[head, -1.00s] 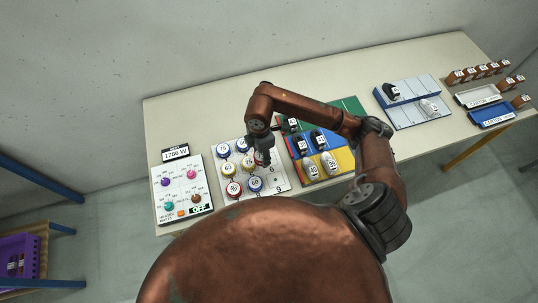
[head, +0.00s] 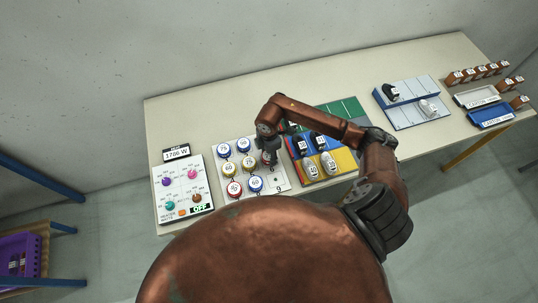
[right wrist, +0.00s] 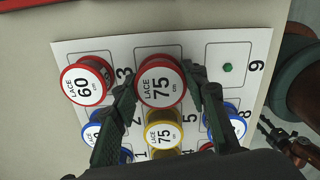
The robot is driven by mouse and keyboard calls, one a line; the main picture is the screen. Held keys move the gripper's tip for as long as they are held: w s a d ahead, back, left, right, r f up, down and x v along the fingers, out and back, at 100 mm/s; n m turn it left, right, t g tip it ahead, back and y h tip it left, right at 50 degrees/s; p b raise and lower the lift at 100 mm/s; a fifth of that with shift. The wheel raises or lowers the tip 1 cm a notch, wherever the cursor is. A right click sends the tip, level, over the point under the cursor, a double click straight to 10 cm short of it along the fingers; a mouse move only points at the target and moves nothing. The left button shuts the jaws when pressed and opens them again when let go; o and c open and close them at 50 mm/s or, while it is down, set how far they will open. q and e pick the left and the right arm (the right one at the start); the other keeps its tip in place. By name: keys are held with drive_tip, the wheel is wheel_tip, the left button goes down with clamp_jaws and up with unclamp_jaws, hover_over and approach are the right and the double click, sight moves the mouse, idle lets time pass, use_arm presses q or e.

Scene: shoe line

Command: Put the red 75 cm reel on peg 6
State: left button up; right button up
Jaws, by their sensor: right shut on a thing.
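The red 75 cm reel (right wrist: 160,80) is between the fingers of my right gripper (right wrist: 165,97) in the right wrist view, its white label facing the camera. My right gripper (head: 269,158) is shut on it over the right column of the white numbered board (head: 284,183). The reel covers the middle cell between those marked 3 and 9, where peg 6 belongs. Peg 6 itself is hidden, and I cannot tell whether the reel is on it or just above.
A red 60 reel (right wrist: 88,80) stands beside the held reel, and a yellow 75 reel (right wrist: 164,130) is close below. A bare green peg (right wrist: 228,67) is in cell 9. The dial panel (head: 184,212) and the coloured shoe board (head: 343,160) flank the board.

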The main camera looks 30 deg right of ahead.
drive_tip(key=shift+f, duration=0.1)
drive_tip(key=shift+f, duration=0.5)
drive_tip(key=o, duration=1.2)
drive_tip(key=shift+r, duration=0.1)
drive_tip(key=shift+c, duration=0.2)
wheel_tip(320, 180, up, 13)
drive_tip(key=shift+b, duration=0.4)
